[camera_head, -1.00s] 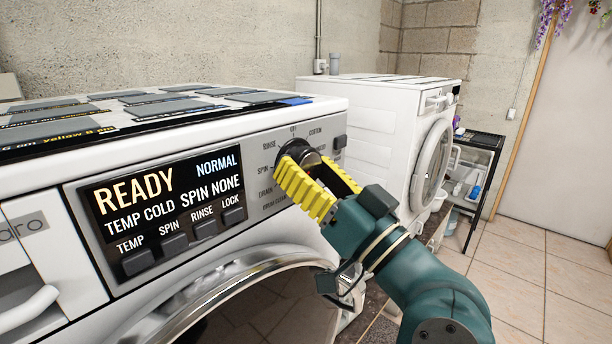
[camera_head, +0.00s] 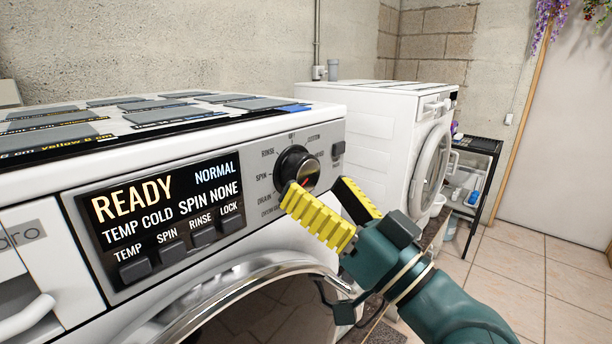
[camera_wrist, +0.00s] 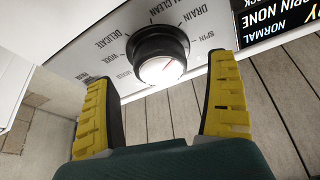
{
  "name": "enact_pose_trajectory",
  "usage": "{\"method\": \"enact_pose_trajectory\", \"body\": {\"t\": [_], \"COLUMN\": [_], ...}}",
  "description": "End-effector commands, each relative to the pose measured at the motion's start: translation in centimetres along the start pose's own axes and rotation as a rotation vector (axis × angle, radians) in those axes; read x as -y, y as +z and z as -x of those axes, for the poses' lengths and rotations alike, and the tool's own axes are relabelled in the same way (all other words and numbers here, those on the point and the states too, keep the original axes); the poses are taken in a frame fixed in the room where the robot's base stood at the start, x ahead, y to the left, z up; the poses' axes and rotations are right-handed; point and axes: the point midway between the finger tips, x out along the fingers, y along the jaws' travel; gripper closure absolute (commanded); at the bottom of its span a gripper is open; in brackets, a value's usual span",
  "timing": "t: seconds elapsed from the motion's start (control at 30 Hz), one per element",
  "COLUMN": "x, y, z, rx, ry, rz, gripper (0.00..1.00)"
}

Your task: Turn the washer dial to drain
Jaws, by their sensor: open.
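The washer dial (camera_head: 297,166) is a round black knob with a silver face on the grey panel, ringed by labels. The drain label (camera_head: 265,198) is at its lower left, under the spin label. A red mark shows on the knob's face, towards its lower right in the head view. My gripper (camera_head: 318,190) is open in front of the dial, its yellow fingers apart and empty. In the wrist view the dial (camera_wrist: 160,54) lies beyond and between the fingertips, and the fingers do not appear to touch it. The drain label (camera_wrist: 187,21) is readable there.
The washer's display (camera_head: 163,200) reads READY and NORMAL, with several buttons below it. The round door (camera_head: 260,300) is under the panel. A second white machine (camera_head: 375,140) and a black shelf cart (camera_head: 473,185) stand to the right.

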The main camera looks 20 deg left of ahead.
Motion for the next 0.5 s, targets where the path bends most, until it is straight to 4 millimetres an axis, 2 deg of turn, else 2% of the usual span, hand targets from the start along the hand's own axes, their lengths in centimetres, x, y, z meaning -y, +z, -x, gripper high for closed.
{"method": "enact_pose_trajectory", "body": {"t": [0.03,0.1,0.23,0.4,0.5], "x": [-0.2,-0.2,-0.1,0.0,0.0], "y": [0.0,0.0,-0.1,0.0,-0.1], "z": [1.6,3.4,6.3,8.4,8.7], "rx": [-0.002,-0.001,-0.001,-0.001,-0.001], "ry": [0.007,0.006,0.005,0.001,0.000], "rz": [0.001,0.002,0.001,0.001,0.002], "gripper": [0.12,0.12,0.12,0.12,0.12]}}
